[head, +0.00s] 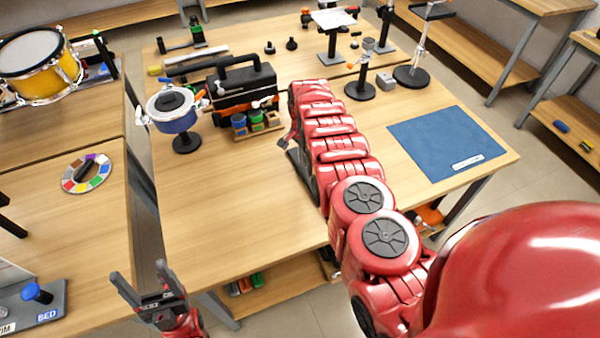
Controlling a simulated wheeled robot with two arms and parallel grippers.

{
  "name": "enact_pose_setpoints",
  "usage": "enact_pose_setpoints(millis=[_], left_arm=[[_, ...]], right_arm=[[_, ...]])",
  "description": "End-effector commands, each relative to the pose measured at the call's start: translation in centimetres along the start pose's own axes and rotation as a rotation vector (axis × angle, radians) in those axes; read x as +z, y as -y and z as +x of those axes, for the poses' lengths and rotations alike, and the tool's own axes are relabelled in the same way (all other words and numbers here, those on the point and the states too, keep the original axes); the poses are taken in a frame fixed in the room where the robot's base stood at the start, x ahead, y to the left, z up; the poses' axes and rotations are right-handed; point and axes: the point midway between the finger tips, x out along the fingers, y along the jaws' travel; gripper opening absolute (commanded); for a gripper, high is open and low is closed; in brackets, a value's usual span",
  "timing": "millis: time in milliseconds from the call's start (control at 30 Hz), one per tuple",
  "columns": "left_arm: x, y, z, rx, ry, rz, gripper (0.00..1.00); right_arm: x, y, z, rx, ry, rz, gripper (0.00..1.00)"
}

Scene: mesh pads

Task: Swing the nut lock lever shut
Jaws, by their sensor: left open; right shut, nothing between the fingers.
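I cannot make out the nut lock lever in the head view. My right arm reaches over the middle of the table, and its gripper (284,141) points down at the arm's far left side, shut and empty. Just below it, a dark flat base (296,163) shows beside my arm; whatever stands on it is mostly hidden by the arm. I cannot tell whether the gripper touches anything there. My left gripper (141,270) is open and empty, low in front of the table's near left corner, with its fingers pointing up and away.
A blue mat (430,140) lies at right. Small stands (360,88) fill the back. The near left tabletop (225,215) is clear.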

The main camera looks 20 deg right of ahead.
Motion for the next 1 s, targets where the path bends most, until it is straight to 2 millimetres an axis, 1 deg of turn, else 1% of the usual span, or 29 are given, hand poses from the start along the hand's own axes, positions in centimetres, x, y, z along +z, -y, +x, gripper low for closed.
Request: enact_pose_setpoints(millis=[333, 633, 767, 1000], left_arm=[[0.0, 0.0, 0.0, 0.000, 0.000, 0.000, 0.74], [0.1, 0.0, -0.4, 0.000, 0.000, 0.000, 0.74], [0.0, 0.0, -0.2, 0.000, 0.000, 0.000, 0.74], [-0.2, 0.1, 1.2, 0.000, 0.000, 0.000, 0.74]], right_arm=[[-0.1, -0.1, 0.0, 0.000, 0.000, 0.000, 0.00], [-1.9, -0.9, 0.0, 0.000, 0.000, 0.000, 0.00], [-1.7, -0.9, -0.1, 0.001, 0.000, -0.001, 0.00], [-0.7, -0.9, -0.3, 0.002, 0.001, -0.003, 0.00]])
